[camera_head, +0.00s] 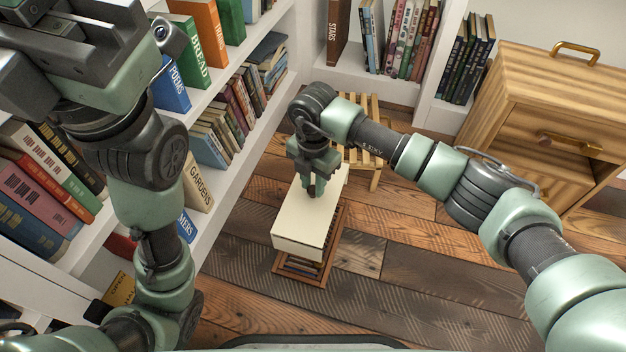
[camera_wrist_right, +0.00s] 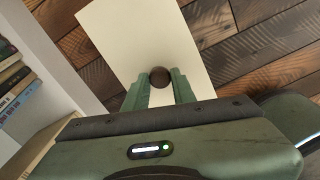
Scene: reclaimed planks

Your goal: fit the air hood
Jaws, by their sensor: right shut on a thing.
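The air hood, a cream box-like cover (camera_head: 302,218), is over a brown slatted wooden base (camera_head: 318,272) on the floor. The base shows past the hood's near end and right side. I cannot tell whether the hood rests on the base or is held just above it. My right gripper (camera_head: 314,190) is shut on the hood's round dark knob (camera_wrist_right: 160,76), between its green fingers in the right wrist view. The hood's pale top (camera_wrist_right: 130,35) also shows there. My left gripper (camera_head: 75,40) is high at the upper left; its fingertips are not clear.
A white bookcase (camera_head: 262,105) full of books stands close on the left. A small wooden slatted stool or crate (camera_head: 375,165) is just behind the hood. A wooden drawer cabinet (camera_head: 530,110) stands at the right. The plank floor (camera_head: 400,280) at the near right is clear.

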